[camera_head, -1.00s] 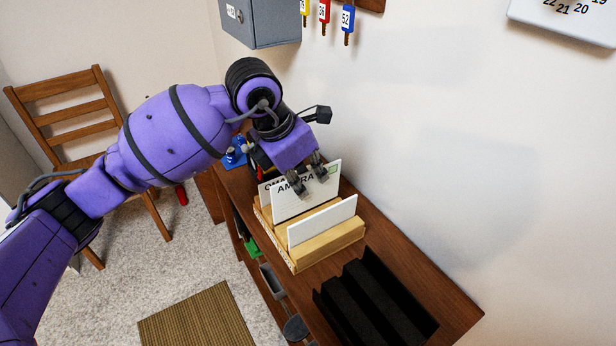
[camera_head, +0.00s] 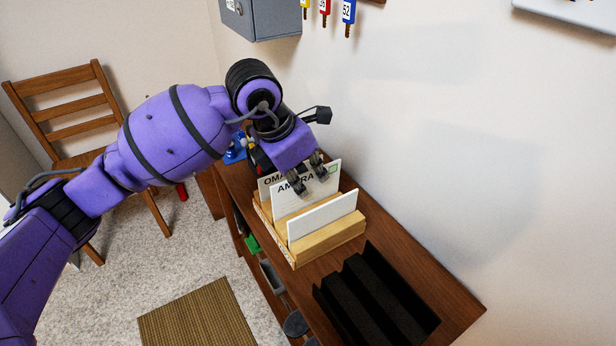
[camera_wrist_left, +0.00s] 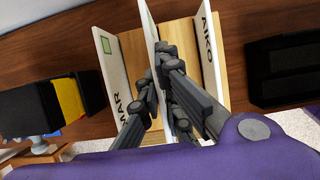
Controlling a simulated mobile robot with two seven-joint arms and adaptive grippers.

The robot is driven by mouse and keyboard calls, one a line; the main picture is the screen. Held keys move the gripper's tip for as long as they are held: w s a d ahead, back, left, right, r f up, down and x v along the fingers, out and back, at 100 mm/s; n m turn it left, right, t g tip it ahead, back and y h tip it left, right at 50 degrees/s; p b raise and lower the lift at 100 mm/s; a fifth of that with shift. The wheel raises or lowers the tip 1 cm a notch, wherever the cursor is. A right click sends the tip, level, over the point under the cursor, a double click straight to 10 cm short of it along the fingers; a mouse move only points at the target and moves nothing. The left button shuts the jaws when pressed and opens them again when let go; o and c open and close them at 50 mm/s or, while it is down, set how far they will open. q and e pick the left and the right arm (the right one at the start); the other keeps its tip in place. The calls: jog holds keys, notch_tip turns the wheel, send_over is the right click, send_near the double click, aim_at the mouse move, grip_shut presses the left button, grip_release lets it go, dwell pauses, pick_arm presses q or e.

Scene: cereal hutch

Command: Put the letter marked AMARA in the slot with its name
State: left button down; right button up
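The AMARA letter (camera_head: 286,202) is an upright white card with black capitals and a green square by its top right corner. It stands in or just over the wooden rack (camera_head: 330,237), between the OMAR card behind (camera_head: 268,183) and another white card in front (camera_head: 322,217). In the left wrist view that front card reads AIKO (camera_wrist_left: 209,60). My left gripper (camera_head: 309,180) points down, its fingers on both faces of the AMARA letter (camera_wrist_left: 146,22). The letter's lower edge is hidden, so I cannot tell how deep it sits. My right gripper is not in view.
The rack stands on a brown wooden shelf unit (camera_head: 440,290) against the wall. A black stepped holder (camera_head: 375,300) lies in front of it. A grey box (camera_head: 262,22) and hanging key tags (camera_head: 348,12) are on the wall. A chair (camera_head: 75,130) stands at left.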

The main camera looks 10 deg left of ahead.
pick_arm(q)
jog(key=shift+f, duration=0.5)
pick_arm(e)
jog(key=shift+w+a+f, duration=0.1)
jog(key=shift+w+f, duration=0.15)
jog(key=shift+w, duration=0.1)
pick_arm(q)
jog(key=shift+f+b, duration=0.2)
jog(key=shift+b, duration=0.15)
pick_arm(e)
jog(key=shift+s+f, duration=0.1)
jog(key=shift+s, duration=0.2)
pick_arm(q)
jog(key=c, duration=1.9)
grip_release()
jog(key=o, duration=0.4)
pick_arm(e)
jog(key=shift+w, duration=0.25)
pick_arm(q)
jog(key=shift+r, duration=0.1)
